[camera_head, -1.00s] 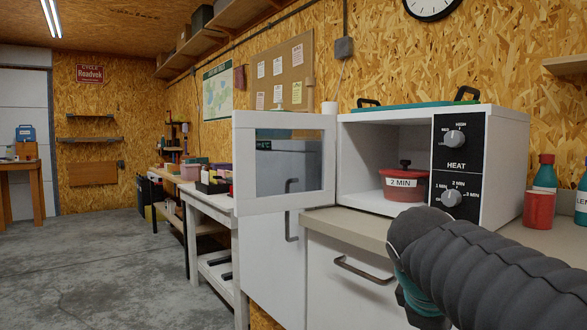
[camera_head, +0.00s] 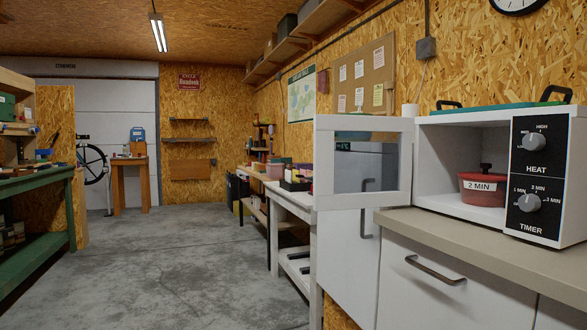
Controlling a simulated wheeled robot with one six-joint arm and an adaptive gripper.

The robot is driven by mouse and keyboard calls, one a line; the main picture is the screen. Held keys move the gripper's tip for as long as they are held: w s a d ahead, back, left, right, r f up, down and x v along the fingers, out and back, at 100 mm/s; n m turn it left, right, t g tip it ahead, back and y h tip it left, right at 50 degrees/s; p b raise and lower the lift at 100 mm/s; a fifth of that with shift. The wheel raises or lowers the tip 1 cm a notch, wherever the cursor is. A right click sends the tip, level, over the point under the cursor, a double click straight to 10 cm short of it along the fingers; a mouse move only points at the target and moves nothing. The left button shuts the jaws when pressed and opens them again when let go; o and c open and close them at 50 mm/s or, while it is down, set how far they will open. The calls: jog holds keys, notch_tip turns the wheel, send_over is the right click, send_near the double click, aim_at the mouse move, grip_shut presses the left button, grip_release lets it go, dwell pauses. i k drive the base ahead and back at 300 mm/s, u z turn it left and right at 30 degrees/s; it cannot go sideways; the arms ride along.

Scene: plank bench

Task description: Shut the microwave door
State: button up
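The white microwave (camera_head: 460,145) stands on the counter at the right, with a black panel of two knobs, HEAT and TIMER. A red lidded pot (camera_head: 482,188) labelled "2 MIN" sits inside on the cavity floor. A teal tray (camera_head: 500,106) with black handles lies on top of the microwave. My gripper and arm are out of view.
The beige counter (camera_head: 445,238) runs below the microwave, over white drawers. A white table (camera_head: 291,203) with goods stands behind the door. A green bench (camera_head: 40,182) is at the far left. The concrete floor (camera_head: 190,260) between is clear.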

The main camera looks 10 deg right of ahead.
aim_at(325, 199)
jog(key=u, duration=0.5)
jog(key=i, duration=2.8)
jog(key=z, duration=4.65)
jog(key=k, duration=1.1)
jog(key=u, duration=0.65)
